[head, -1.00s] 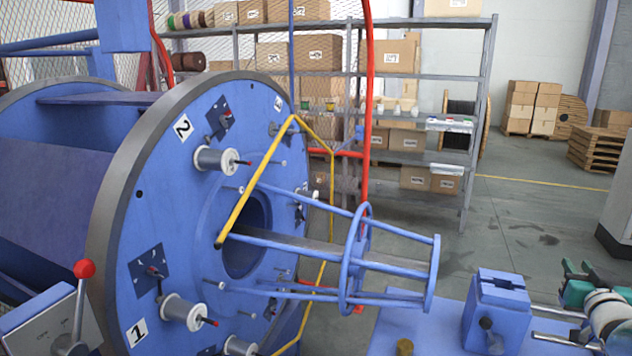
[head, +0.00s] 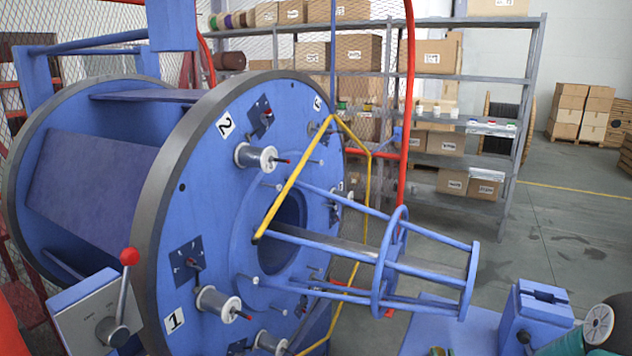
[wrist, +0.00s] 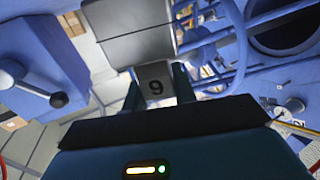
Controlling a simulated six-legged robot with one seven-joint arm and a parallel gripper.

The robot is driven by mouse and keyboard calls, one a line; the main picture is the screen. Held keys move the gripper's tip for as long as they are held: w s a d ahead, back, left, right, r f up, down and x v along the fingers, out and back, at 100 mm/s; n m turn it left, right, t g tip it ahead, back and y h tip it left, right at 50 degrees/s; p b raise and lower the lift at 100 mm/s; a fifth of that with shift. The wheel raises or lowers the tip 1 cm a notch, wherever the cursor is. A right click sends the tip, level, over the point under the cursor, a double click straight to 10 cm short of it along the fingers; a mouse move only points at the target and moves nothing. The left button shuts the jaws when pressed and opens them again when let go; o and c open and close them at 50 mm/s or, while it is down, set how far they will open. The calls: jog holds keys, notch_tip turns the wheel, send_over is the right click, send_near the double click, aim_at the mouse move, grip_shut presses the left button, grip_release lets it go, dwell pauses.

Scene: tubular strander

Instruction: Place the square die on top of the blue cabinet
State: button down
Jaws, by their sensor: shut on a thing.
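My gripper (wrist: 157,82) shows in the wrist view with its two dark teal fingers shut on a grey metal block marked 9, the square die (wrist: 155,84). The die's numbered face is toward the wrist camera. Its far side is hidden. In the head view only part of my arm shows at the bottom right corner; the fingers and die are out of sight there. I cannot pick out the blue cabinet with certainty in either view.
The big blue strander drum (head: 215,250) fills the left and middle. A blue block (head: 537,315) stands at the lower right. A control box (head: 85,315) with a red-knobbed lever is at the lower left. A shelf (head: 455,77) with boxes stands behind. Open floor lies right.

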jog(key=w+a+f+n+y, duration=0.1)
jog(key=w+a+f, duration=0.1)
jog(key=a+f, duration=0.4)
jog(key=w+a+f+n+y, duration=0.1)
jog(key=w+a+f+y, duration=0.1)
jog(key=a+f, duration=0.5)
jog(key=a, duration=0.3)
jog(key=shift+w+a+f, duration=0.15)
jog(key=shift+w+a, duration=0.2)
jog(key=shift+a, duration=0.05)
jog(key=shift+a+r, duration=0.1)
jog(key=shift+r, duration=0.1)
